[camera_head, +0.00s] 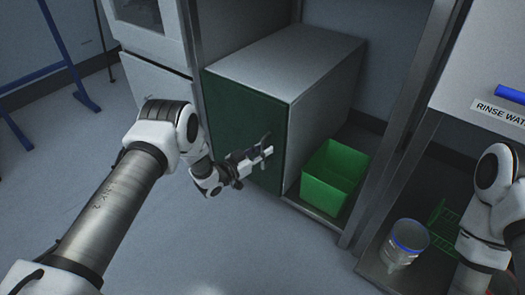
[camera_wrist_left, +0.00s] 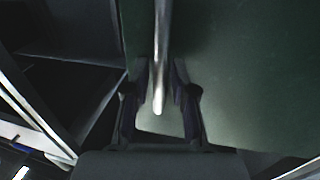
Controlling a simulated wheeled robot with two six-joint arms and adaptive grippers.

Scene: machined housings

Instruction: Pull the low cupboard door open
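The low cupboard (camera_head: 305,60) is a grey box with a dark green door (camera_head: 240,110) on its front. In the head view the door looks flush with the box. My left gripper (camera_head: 262,153) is at the lower right part of the door. In the left wrist view the gripper (camera_wrist_left: 160,85) has its two dark fingers close on either side of a pale bar handle (camera_wrist_left: 161,45), shut on it. The green door face (camera_wrist_left: 235,70) fills the right of that view. My right arm shows at the right edge of the head view, but its gripper is hidden.
A clear jar with a blue rim (camera_head: 405,243) and a green wire rack (camera_head: 442,225) are farther right. The floor (camera_head: 200,240) before the door looks clear.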

